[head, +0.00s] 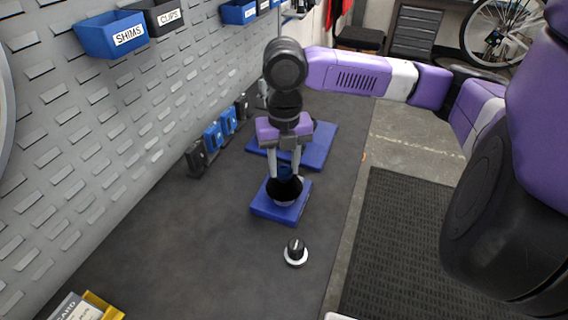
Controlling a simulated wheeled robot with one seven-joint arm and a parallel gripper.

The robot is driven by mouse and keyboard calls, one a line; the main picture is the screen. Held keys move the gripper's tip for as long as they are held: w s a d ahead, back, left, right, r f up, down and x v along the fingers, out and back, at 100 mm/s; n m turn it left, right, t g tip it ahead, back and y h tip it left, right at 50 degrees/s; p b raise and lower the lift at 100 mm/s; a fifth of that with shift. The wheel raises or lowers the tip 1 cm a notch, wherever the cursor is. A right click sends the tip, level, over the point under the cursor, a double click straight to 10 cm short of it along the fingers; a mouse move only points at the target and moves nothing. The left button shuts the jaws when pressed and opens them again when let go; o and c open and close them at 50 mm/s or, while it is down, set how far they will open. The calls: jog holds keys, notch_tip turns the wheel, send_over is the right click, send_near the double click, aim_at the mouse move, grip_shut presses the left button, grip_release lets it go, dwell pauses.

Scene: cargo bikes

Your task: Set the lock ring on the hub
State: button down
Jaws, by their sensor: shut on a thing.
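My gripper (285,177) points down at the middle of the bench, its two pale fingers shut on a dark round piece (284,188) that looks like the lock ring. The piece is right over a small blue block (265,208). A paler, rounded part, perhaps the hub (285,202), shows under its lower edge. I cannot tell whether the ring is seated on it or held just above, because the dark shapes overlap. A bit of blue shows between the fingers.
A black knob on a white disc (296,254) stands in front of the block. A larger blue mat (318,148) lies behind. Small blue and black holders (212,136) line the slotted wall panel at left. The front left bench is mostly clear.

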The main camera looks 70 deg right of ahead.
aim_at(284, 169)
jog(key=shift+f+b, duration=0.4)
jog(key=shift+f, duration=0.1)
dwell(0.7)
jog(key=c, duration=0.9)
grip_release()
jog(key=shift+o, duration=0.2)
jog(key=shift+r, duration=3.9)
